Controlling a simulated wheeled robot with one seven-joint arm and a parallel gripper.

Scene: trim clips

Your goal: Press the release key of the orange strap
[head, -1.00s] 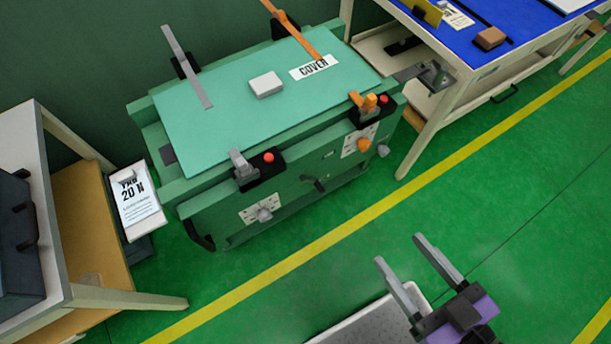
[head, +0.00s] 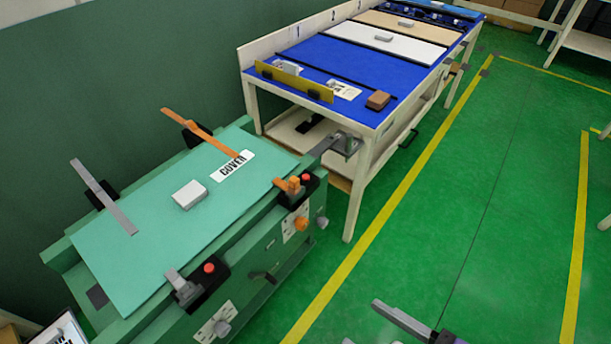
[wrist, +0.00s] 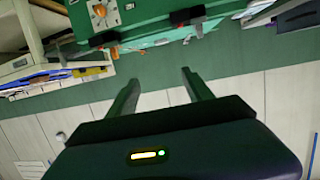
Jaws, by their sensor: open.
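The orange strap (head: 205,138) runs from a black mount at the back of the green bench onto the teal cover (head: 150,230). Its front orange piece (head: 287,185) sits at a black block on the bench's front edge, with a red key (head: 305,179) beside it. A grey strap (head: 105,198) lies to the left, with its grey front piece (head: 180,283) and another red key (head: 209,268). My gripper (wrist: 160,82) is open and empty in the wrist view, its fingers well apart. In the head view only part of it shows at the bottom edge, away from the bench.
A white block (head: 190,194) and a COVER label (head: 232,166) lie on the cover. Orange (head: 300,224) and grey (head: 222,328) knobs stick out below the front edge. A blue-topped table (head: 350,75) stands behind to the right. Green floor (head: 470,220) is clear at right.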

